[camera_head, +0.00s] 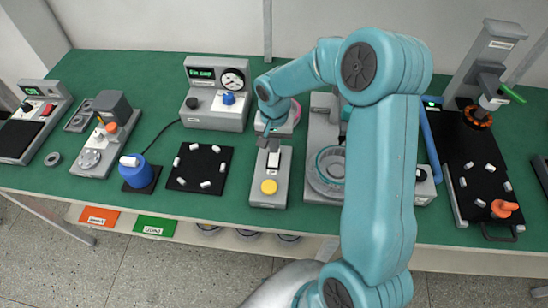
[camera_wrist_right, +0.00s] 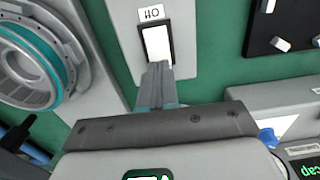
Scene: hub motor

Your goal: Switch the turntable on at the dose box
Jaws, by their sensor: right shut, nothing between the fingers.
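The dose box (camera_head: 268,190) is a narrow grey box on the green table, with a round yellow button (camera_head: 269,187) in front and a white switch (camera_head: 273,160) behind it. In the right wrist view the white switch (camera_wrist_right: 158,45) lies beside a small label (camera_wrist_right: 151,13). My right gripper (camera_head: 268,140) is shut and empty, over the back of the dose box. In the right wrist view its fingertips (camera_wrist_right: 158,67) overlap the edge of the switch; I cannot tell whether they touch. The turntable (camera_head: 318,180), a grey round dish with a teal ring, stands right of the box, partly behind my arm.
A black pad (camera_head: 180,182) with several white pieces lies left of the dose box. A grey gauge box (camera_head: 217,118) with a blue knob stands behind it. A blue cylinder (camera_head: 138,175) stands further left. A black tray (camera_head: 467,190) lies at right.

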